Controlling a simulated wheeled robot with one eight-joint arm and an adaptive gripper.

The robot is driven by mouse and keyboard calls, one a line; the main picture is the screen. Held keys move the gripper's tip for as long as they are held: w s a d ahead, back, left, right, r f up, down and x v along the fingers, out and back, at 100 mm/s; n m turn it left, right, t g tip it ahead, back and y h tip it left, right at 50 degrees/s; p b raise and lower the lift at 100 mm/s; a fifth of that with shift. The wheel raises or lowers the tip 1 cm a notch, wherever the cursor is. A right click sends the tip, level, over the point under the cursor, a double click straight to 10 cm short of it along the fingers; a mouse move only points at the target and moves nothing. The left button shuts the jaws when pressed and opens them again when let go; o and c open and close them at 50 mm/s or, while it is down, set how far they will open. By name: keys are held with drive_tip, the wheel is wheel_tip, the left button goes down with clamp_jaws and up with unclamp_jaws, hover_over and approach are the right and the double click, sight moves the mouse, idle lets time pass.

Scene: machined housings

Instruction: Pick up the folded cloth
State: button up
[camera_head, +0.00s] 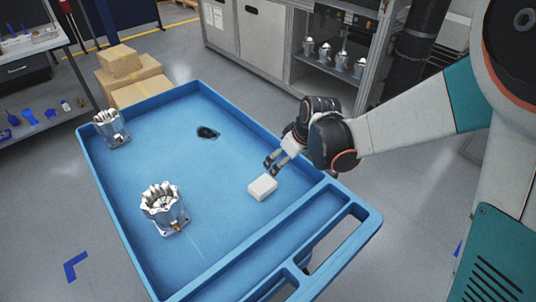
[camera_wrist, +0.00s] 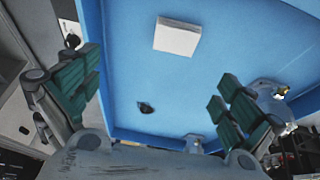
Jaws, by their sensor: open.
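The folded cloth (camera_head: 262,187) looks like a small flat white block. It lies flat on the floor of the blue tray-topped cart (camera_head: 225,250), near the handle end. My gripper (camera_head: 271,166) is just above and behind it in the head view, apart from it. In the wrist view the cloth (camera_wrist: 177,37) shows whole near the top, beyond the spread green-padded fingers of my gripper (camera_wrist: 157,82). The gripper is open, with nothing between its fingers.
A machined metal housing (camera_head: 162,208) stands left of the cloth, and another (camera_head: 111,128) stands at the far left corner. A small dark object (camera_head: 207,132) lies on the tray. Raised walls edge the tray. The floor around the cloth is clear.

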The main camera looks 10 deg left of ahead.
drive_tip(key=a+f, duration=0.3)
drive_tip(key=f, duration=0.1)
drive_tip(key=b, duration=0.2)
hover_over(263, 184)
drive_tip(key=s+d, duration=0.2)
drive_tip(key=shift+n+g, duration=0.3)
drive_tip(key=f, duration=0.7)
drive_tip(key=shift+w, duration=0.2)
drive_tip(key=shift+b+x, duration=1.45)
drive_tip(key=shift+x, duration=1.55)
drive_tip(key=shift+r, duration=0.1)
drive_tip(key=c, duration=1)
